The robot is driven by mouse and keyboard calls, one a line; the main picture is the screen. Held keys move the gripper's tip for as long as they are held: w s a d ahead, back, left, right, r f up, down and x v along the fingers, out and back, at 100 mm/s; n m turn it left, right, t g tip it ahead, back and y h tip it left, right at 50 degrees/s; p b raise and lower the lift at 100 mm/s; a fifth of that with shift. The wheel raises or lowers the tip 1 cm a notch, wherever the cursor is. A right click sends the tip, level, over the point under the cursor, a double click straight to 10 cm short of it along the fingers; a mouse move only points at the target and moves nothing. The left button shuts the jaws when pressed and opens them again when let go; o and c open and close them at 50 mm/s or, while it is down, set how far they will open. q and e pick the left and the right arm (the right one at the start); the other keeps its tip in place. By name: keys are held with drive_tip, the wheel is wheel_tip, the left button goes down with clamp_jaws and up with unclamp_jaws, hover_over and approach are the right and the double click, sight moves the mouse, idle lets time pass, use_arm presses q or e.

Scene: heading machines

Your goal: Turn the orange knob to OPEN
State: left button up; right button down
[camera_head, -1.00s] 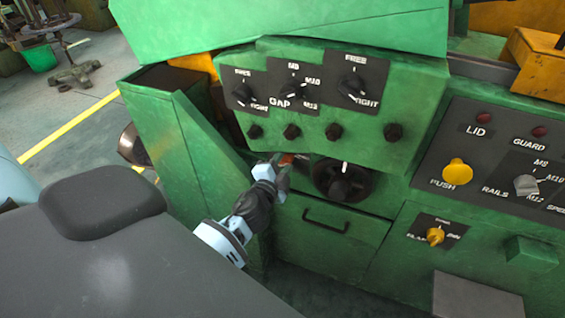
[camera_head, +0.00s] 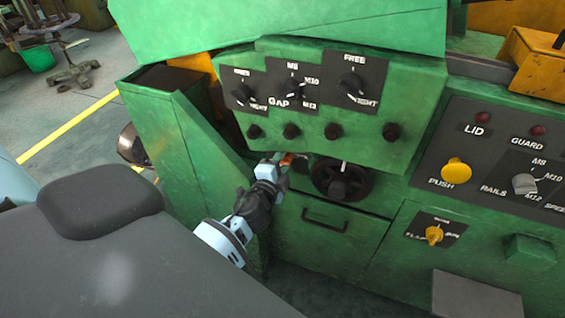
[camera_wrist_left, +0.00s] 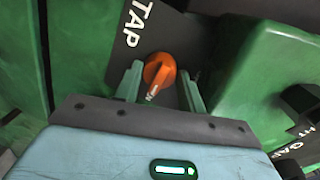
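The orange knob (camera_wrist_left: 160,70) sits on a dark plate with the white word TAP in the left wrist view. It stands between the two fingers of my left gripper (camera_wrist_left: 163,88), with narrow dark gaps beside it; the fingers do not clearly press on it. A partly hidden white marking shows at the knob's lower end. My right gripper is not in view.
A black handwheel (camera_head: 341,181) is close to the right of my left gripper. Above is a green panel (camera_head: 352,122) with several black knobs. A drawer handle (camera_head: 325,220) lies below. A yellow push button (camera_head: 457,171) is further right.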

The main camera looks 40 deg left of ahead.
use_arm(q)
drive_tip(key=o, duration=0.3)
drive_tip(key=shift+o, duration=0.2)
drive_tip(key=v, duration=0.7)
drive_tip(key=shift+s, duration=0.4)
drive_tip(key=shift+d, duration=0.15)
